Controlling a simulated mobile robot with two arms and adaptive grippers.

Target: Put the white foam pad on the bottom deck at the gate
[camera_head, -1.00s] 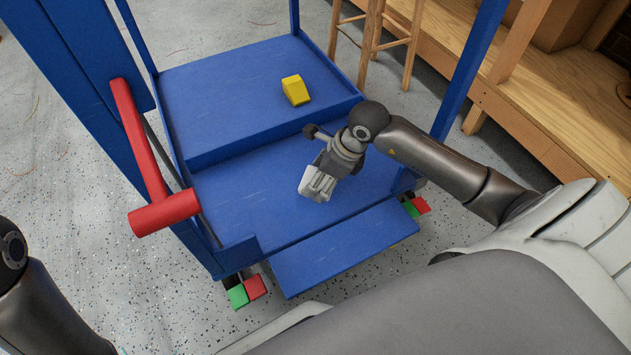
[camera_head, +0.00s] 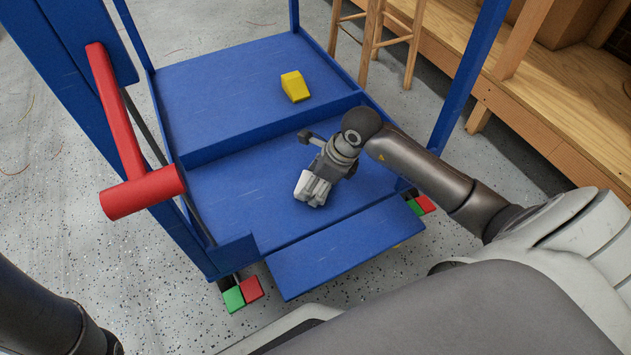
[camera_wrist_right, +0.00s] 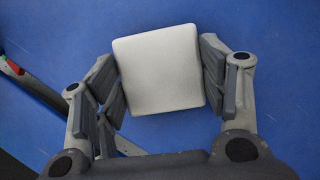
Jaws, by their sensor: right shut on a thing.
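The white foam pad (camera_wrist_right: 158,70) is a pale rounded square in the right wrist view, between the two fingers of my right gripper (camera_wrist_right: 160,82). My right gripper is shut on it. Blue deck surface shows behind the pad. In the head view my right gripper (camera_head: 313,188) points down over the blue bottom deck (camera_head: 228,200), near the lowered blue front flap (camera_head: 345,250) at the gate. I cannot clearly separate the pad from the pale fingers there, nor tell whether it touches the deck. My left gripper is out of view.
A yellow block (camera_head: 295,87) sits on the raised rear deck (camera_head: 215,85). A red lever (camera_head: 142,190) stands at the left of the cart. Green and red blocks (camera_head: 243,293) lie by the front corners. A wooden stool (camera_head: 378,35) and bench are behind right.

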